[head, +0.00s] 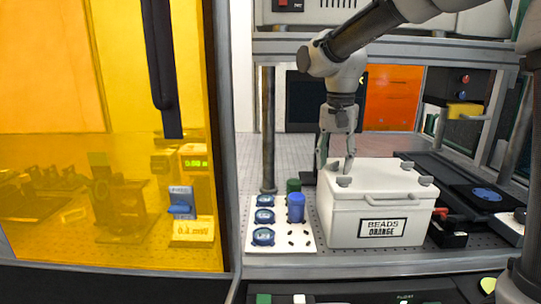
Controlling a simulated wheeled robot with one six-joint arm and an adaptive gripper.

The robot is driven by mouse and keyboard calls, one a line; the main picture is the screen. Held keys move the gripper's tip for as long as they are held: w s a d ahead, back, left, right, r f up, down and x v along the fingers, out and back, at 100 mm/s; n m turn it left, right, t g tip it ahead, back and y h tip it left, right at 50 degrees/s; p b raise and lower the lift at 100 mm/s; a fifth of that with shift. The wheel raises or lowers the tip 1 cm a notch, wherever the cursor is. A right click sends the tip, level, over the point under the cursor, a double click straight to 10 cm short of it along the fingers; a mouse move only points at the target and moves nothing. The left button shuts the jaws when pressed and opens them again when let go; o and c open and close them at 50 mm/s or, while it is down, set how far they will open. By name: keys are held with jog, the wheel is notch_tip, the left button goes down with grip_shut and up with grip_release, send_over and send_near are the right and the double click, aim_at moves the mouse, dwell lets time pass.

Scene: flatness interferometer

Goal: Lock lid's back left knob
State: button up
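The white box labelled "BEADS ORANGE" (345,222) stands on the perforated bench with its white lid (385,174) on top. Grey knobs sit at the lid's corners: front left (343,181), front right (427,180) and back right (407,165). My gripper (335,164) points down at the lid's back left corner. Its fingers are apart, one at the lid's left edge and one over the lid.
A white board (280,245) with round blue-labelled items and a blue-capped container (297,207) stands left of the box. A grey post (268,130) rises behind it. A black and red device (450,232) sits close to the right. An amber panel (100,150) fills the left.

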aim_at(335, 162)
jog(key=shift+r, duration=3)
jog(key=shift+c, duration=0.2)
jog(key=shift+r+n, duration=0.45)
jog(key=shift+n, duration=0.55)
notch_tip(335, 162, down, 7)
jog(key=shift+f, duration=0.1)
jog(key=n, duration=0.4)
jog(key=shift+n, duration=0.4)
jog(key=n, duration=0.4)
